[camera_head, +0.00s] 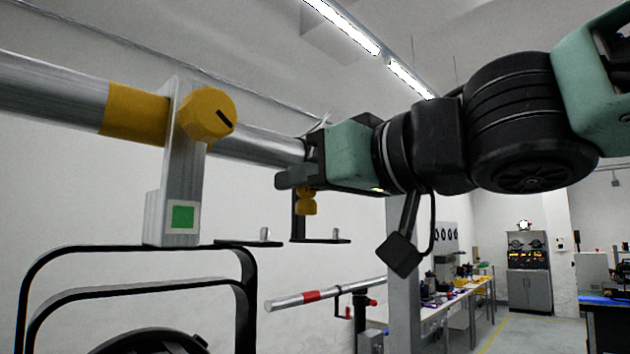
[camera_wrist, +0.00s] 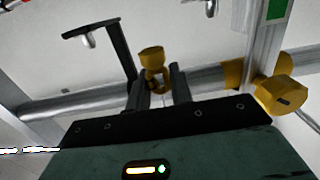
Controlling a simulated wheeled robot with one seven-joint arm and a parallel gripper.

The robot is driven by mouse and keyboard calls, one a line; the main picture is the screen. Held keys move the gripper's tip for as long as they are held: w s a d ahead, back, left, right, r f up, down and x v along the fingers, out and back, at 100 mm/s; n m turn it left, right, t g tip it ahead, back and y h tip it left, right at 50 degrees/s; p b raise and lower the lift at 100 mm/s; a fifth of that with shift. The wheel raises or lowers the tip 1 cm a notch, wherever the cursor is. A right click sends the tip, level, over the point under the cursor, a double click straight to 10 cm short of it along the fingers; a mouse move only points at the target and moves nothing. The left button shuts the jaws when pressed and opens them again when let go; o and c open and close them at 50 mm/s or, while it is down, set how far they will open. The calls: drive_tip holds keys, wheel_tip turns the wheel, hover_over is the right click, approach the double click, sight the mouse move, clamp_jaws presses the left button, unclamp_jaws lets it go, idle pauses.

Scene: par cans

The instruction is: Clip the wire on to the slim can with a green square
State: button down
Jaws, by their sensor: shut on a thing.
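A silver hanger block with a green square (camera_head: 183,217) hangs from the pipe by a clamp with a yellow knob (camera_head: 206,114). The black yoke (camera_head: 140,252) of a can hangs under it; most of the can is below the picture. In the wrist view the green square (camera_wrist: 277,9) is at the top right. My gripper (camera_head: 300,182) is just right of the clamp, by the pipe. In the wrist view its fingers (camera_wrist: 160,90) are shut on a small yellow piece (camera_wrist: 152,56). I cannot make out the wire itself.
The pipe (camera_head: 50,88) runs across at the left, behind my gripper. A black bracket with a pin (camera_head: 322,240) hangs below my gripper; a similar one (camera_head: 250,243) is beside the green square. A lower pipe with a red band (camera_head: 312,296) and workbenches stand farther back.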

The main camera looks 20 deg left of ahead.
drive_tip(key=shift+s+a+f+b, duration=0.15)
drive_tip(key=shift+s+a, duration=0.2)
drive_tip(key=shift+s, duration=0.5)
drive_tip(key=shift+s+a+r+b, duration=0.15)
drive_tip(key=shift+s+a, duration=0.2)
drive_tip(key=shift+s, duration=0.5)
drive_tip(key=shift+s+a+f+b, duration=0.15)
drive_tip(key=shift+s+a, duration=0.2)
drive_tip(key=shift+s, duration=0.5)
drive_tip(key=shift+f+b, duration=0.85)
drive_tip(key=shift+f, duration=0.35)
idle(0.9)
drive_tip(key=c, duration=1.2)
unclamp_jaws()
drive_tip(key=shift+o, duration=0.2)
